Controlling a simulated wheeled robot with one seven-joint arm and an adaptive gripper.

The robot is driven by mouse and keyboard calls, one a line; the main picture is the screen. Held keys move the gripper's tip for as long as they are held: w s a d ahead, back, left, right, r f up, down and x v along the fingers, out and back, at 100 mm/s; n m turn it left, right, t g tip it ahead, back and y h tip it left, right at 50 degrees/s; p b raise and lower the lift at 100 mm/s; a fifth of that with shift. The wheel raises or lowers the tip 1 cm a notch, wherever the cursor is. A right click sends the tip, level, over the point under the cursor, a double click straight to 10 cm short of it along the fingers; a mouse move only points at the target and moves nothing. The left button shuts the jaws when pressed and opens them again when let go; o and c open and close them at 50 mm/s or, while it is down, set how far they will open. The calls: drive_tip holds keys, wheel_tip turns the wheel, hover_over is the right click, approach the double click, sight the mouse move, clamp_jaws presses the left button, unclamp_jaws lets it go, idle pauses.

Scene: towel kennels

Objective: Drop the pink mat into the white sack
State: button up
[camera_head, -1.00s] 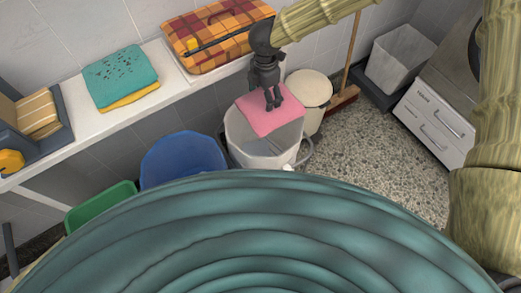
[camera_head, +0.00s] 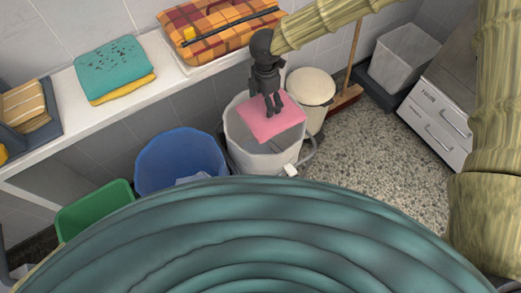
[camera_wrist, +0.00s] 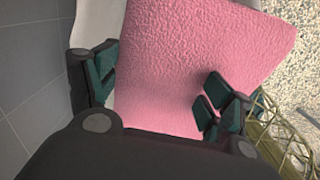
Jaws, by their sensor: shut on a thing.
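The pink mat (camera_head: 286,122) is a flat square held over the mouth of the white sack (camera_head: 250,158), covering part of the opening. My gripper (camera_head: 272,108) points down and is shut on the mat. In the wrist view, the mat (camera_wrist: 195,55) fills the middle, with the fingers (camera_wrist: 160,92) on either side of its near part. The sack stands upright on the floor and looks like an open white tub. The mat's height above its rim is hard to tell.
A blue bin (camera_head: 180,160) stands left of the sack, and a green bin (camera_head: 95,208) farther left. A lidded cream bin (camera_head: 311,88) stands right behind the sack. A white shelf (camera_head: 55,130) holds folded towels (camera_head: 115,68) and a plaid case (camera_head: 215,38). Speckled floor is free to the right.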

drive_tip(key=o, duration=1)
drive_tip(key=shift+r, duration=3.75)
drive_tip(key=shift+d, duration=0.15)
